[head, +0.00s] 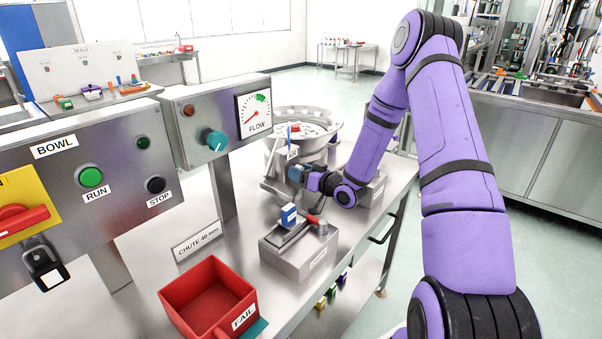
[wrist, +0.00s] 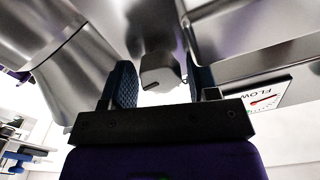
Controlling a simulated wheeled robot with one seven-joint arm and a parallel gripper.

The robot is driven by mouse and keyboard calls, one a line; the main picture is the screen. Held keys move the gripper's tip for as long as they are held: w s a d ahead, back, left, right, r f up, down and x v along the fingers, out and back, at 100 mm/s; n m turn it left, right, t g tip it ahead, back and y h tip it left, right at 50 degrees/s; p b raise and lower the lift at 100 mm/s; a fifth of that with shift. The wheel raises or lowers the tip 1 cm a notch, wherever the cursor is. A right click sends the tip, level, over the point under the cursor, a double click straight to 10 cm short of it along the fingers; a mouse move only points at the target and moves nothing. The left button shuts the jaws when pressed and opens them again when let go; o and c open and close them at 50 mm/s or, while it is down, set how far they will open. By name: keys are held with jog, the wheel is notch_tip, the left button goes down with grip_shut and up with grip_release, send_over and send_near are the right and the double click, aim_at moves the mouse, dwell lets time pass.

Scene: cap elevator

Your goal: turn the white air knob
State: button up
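My gripper (wrist: 163,82) is open, with one finger on each side of the knob and a narrow gap at each side. In the head view my gripper (head: 296,173) is at the front of the bowl feeder, just below a small white tag (head: 292,153). The knob is not clearly visible there, and I cannot tell whether a finger touches it.
The bowl feeder (head: 308,120) stands behind my gripper. The flow gauge (head: 254,113) and teal knob (head: 215,140) are on a panel to its left. A steel block (head: 290,256) with a blue-and-white piece and red handle stands in front. A red fail bin (head: 207,300) is at front left.

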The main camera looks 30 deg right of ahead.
jog(key=c, duration=0.6)
jog(key=shift+n, duration=0.4)
jog(key=n, duration=0.7)
jog(key=shift+n, duration=0.3)
jog(key=n, duration=0.3)
jog(key=shift+n, duration=2.2)
